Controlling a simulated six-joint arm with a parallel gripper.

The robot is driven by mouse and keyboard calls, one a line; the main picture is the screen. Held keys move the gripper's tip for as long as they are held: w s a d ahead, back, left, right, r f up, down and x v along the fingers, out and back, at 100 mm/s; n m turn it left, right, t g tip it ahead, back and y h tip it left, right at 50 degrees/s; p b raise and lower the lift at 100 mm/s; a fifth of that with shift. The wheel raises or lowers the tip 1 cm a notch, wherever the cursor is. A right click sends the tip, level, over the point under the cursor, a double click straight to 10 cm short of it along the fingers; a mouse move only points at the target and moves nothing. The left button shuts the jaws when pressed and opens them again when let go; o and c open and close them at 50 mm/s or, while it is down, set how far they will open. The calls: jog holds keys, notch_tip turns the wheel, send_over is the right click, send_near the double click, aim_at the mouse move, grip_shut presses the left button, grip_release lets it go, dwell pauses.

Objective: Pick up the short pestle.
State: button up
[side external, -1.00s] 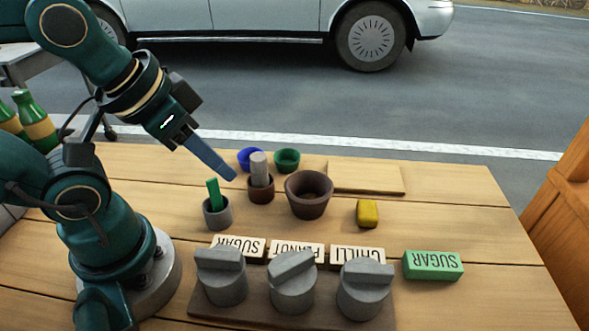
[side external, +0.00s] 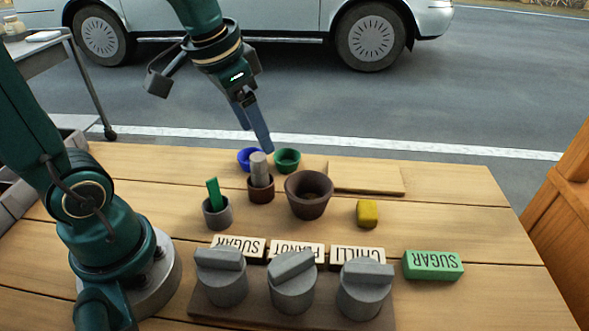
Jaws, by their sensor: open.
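A grey pestle (side external: 259,168) stands upright in a small brown cup (side external: 261,189). A green stick-like pestle (side external: 213,193) stands, slightly tilted, in a small grey cup (side external: 217,216) nearer the front left. Their lower ends are hidden in the cups, so I cannot tell which is the short one. A larger brown clay mortar (side external: 308,202) stands to the right of the grey pestle, with nothing visible in it. My gripper (side external: 265,146) is open, points downward, and has its blue fingers just above and behind the grey pestle's top, with no visible contact.
A blue bowl (side external: 247,158) and a green bowl (side external: 287,158) sit behind the cups. A flat wooden board (side external: 366,177) and yellow block (side external: 367,212) lie to the right. Labelled blocks, a green sugar block (side external: 433,265) and grey knobs line the front. The right tabletop is mostly clear.

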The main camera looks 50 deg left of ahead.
aim_at(258, 157)
jog(key=shift+n+g, duration=0.5)
jog(key=shift+g, duration=0.3)
jog(key=a+f, duration=0.1)
jog(key=w+a+f, duration=0.2)
jog(key=shift+f, duration=0.25)
jog(key=shift+s+a+f, duration=0.1)
jog(key=shift+f, duration=0.25)
jog(key=shift+a+f, duration=0.1)
jog(key=shift+f, duration=0.2)
jog(key=shift+w+f, duration=0.15)
jog(key=shift+f, duration=1)
jog(key=shift+w+f, duration=0.15)
jog(key=shift+f, duration=1)
grip_shut()
jog(key=shift+r, duration=0.1)
